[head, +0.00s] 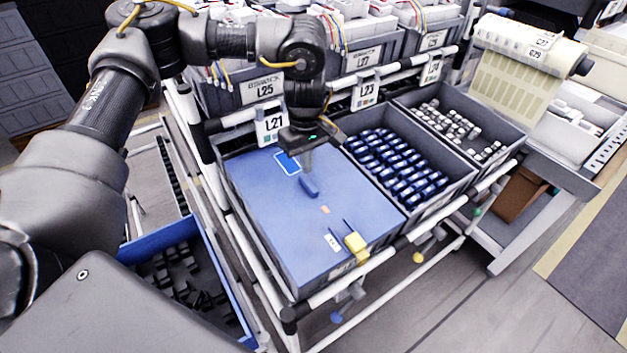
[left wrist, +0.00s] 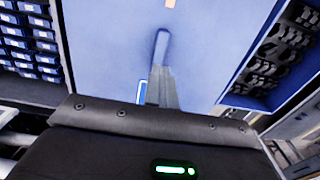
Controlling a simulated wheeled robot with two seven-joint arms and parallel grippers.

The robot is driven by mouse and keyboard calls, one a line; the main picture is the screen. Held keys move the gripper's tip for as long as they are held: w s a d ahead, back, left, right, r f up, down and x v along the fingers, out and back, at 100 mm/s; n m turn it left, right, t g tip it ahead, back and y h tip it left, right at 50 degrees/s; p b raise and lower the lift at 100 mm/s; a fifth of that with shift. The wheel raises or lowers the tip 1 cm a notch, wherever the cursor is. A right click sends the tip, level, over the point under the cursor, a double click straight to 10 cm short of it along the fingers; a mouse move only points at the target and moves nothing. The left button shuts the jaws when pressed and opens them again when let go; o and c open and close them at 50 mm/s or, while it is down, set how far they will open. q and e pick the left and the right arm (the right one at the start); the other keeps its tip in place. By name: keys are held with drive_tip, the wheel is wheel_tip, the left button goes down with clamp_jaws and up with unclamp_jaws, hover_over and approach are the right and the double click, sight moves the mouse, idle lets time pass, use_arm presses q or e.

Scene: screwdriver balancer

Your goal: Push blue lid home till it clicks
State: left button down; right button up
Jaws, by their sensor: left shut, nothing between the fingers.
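The blue lid (head: 265,220) lies flat over the bin marked L21 in the head view and fills much of the left wrist view (left wrist: 215,45). It carries a raised blue handle (head: 309,186), which also shows in the left wrist view (left wrist: 161,48). My left gripper (head: 306,172) points down at the lid, shut and empty, with its fingertips close by the handle. In the left wrist view its fingers (left wrist: 160,82) overlap the handle's near end; I cannot tell whether they touch. My right gripper is not in view.
A yellow block (head: 356,246) sits at the lid's front edge. An open bin of blue parts (head: 462,172) stands to the right, with a bin of pale parts (head: 512,130) beyond it. A blue-rimmed crate of black parts (head: 165,238) is lower left.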

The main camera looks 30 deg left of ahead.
use_arm(q)
drive_tip(key=shift+w, duration=0.1)
